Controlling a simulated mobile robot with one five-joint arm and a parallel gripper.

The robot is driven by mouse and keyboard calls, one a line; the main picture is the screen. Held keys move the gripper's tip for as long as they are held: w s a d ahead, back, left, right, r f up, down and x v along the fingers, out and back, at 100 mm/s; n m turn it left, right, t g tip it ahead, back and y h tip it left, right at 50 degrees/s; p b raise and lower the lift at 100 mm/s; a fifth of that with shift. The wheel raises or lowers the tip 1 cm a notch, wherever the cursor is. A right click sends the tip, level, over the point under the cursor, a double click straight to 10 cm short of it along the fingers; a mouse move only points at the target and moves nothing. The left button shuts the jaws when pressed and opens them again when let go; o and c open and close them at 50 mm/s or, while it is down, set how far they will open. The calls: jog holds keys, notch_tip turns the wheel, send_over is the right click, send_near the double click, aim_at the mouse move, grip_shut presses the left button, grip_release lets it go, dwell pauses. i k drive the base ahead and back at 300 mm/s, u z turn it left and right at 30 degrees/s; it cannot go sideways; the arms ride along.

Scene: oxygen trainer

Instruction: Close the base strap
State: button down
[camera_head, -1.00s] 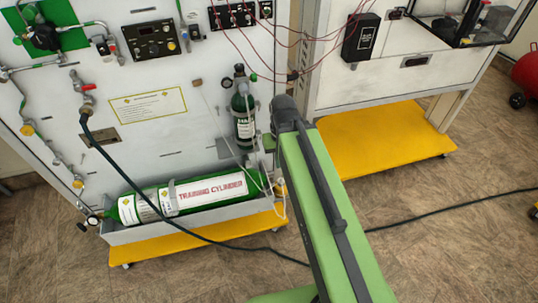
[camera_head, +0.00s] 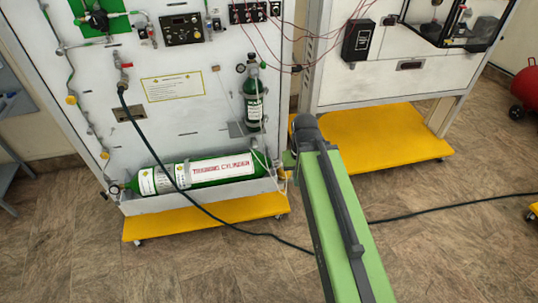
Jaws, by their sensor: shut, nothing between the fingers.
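A small green cylinder (camera_head: 254,102) stands upright against the white panel. A grey flat piece (camera_head: 237,129) sits at its lower left; I cannot tell if it is the base strap or whether it is open. A large green training cylinder (camera_head: 222,170) lies in a grey trough (camera_head: 205,197) at the panel's foot, with a grey band (camera_head: 187,174) around it. My green arm reaches up from the lower right, its dark joint just right of both cylinders.
A dark hose (camera_head: 150,150) hangs from the panel and runs over the trough to the floor. A thin pale line (camera_head: 283,180) hangs at the trough's right end. Yellow bases (camera_head: 205,217) stick out below the panels. A second panel (camera_head: 390,80) stands at right.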

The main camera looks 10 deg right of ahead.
aim_at(254, 143)
jog(key=z, duration=0.35)
jog(key=k, duration=0.25)
jog(key=u, duration=3.05)
jog(key=k, duration=1)
jog(key=z, duration=1.15)
jog(key=i, duration=1.45)
